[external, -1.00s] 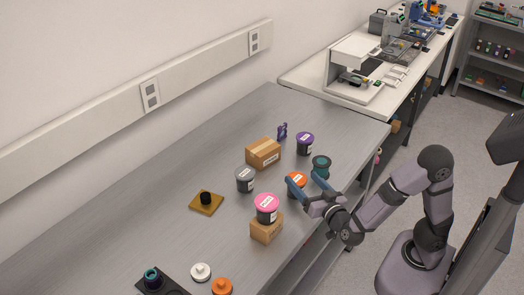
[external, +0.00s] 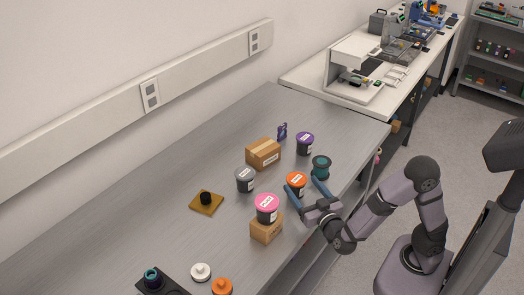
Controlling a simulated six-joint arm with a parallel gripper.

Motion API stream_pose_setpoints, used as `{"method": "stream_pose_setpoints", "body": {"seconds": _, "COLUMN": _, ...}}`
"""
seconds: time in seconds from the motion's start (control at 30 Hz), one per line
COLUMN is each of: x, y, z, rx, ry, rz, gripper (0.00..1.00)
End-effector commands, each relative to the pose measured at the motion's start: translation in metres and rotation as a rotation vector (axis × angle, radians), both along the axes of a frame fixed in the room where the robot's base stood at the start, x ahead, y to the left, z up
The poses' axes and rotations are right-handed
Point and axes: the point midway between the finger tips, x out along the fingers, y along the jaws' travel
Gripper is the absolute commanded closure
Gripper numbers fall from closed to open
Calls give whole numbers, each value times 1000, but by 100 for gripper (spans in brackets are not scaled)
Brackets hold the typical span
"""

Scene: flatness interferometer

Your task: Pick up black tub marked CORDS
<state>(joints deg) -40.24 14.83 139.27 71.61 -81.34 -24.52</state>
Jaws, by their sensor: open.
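Several black tubs with coloured lids stand on the grey bench. The gripper end of the arm is nearest the orange-lidded tub (external: 297,184). A pink-lidded tub (external: 267,213) sits on a small cardboard box (external: 266,231). A grey-lidded tub (external: 245,183) and a purple-lidded tub (external: 305,148) stand farther back. Their labels are too small to read, so I cannot tell which says CORDS. My gripper (external: 302,188) is open and empty, its blue fingers spread at the near side of the orange-lidded tub. I cannot tell whether they touch it.
A teal spool-like item (external: 321,167) stands just behind the right finger. A larger cardboard box (external: 263,153), a small purple item (external: 282,131) and a brown plate with a black knob (external: 206,201) are farther off. The bench's left part (external: 130,225) is mostly clear.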

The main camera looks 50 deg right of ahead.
Motion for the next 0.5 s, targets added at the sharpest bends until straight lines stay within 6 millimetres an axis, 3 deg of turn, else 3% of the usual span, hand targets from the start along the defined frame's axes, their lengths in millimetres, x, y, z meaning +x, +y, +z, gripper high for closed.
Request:
{"method": "stream_pose_setpoints", "body": {"seconds": 0.3, "x": 34, "y": -18, "z": -2, "rx": 1, "ry": 2, "rz": -4, "gripper": 27}}
{"method": "stream_pose_setpoints", "body": {"seconds": 0.5, "x": 40, "y": -21, "z": -2, "rx": 1, "ry": 0, "rz": 0, "gripper": 27}}
